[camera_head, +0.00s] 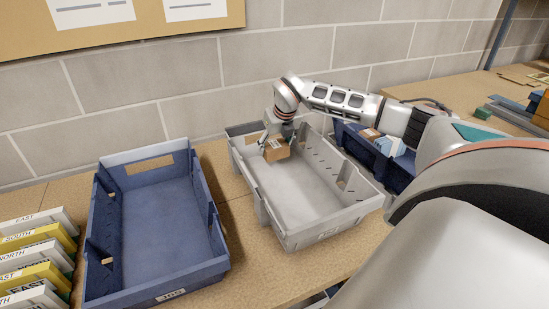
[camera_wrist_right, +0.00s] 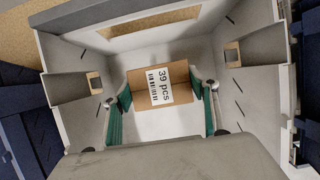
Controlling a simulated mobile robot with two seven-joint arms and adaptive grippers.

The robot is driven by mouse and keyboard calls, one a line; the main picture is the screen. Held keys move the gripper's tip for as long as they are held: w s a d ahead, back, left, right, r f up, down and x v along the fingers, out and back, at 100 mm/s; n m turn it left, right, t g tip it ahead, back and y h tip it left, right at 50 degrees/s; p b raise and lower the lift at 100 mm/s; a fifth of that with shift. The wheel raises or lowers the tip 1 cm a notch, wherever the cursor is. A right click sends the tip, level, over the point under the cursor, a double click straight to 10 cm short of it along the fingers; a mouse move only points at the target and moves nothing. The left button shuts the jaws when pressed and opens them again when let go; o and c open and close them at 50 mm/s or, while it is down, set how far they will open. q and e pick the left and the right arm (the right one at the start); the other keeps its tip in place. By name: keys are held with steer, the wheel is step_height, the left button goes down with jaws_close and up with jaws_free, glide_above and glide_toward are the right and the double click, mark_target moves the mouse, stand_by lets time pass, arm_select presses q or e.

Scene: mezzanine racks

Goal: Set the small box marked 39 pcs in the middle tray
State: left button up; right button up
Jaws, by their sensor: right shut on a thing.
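The small brown box (camera_head: 277,152) is at the far end of the grey middle tray (camera_head: 318,233). Its white label reads 39 pcs in the right wrist view (camera_wrist_right: 160,87). My right gripper (camera_head: 275,138) is above the box and shut on it. In the right wrist view its two green-padded fingers (camera_wrist_right: 163,100) are at either side of the box. The box is inside the tray's walls; I cannot tell whether it touches the tray floor. The rest of the tray is empty. My left gripper is not in view.
An empty blue tray (camera_head: 222,262) stands to the left. Another dark blue tray (camera_head: 401,178), holding boxes, stands to the right, partly behind my right arm. Several white and yellow labelled items (camera_head: 38,255) line the left edge. A brick wall (camera_head: 190,80) closes the back.

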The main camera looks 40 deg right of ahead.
mark_target(275, 155)
steer(key=shift+f, duration=0.45)
step_height(275, 155, down, 4)
steer(key=shift+r, duration=0.2)
steer(key=o, duration=1.1)
steer(key=shift+r, duration=0.25)
steer(key=v, duration=1.1)
steer(key=shift+s+a+r+p, duration=0.1)
steer(key=shift+s+r+p, duration=0.1)
steer(key=shift+p, duration=0.1)
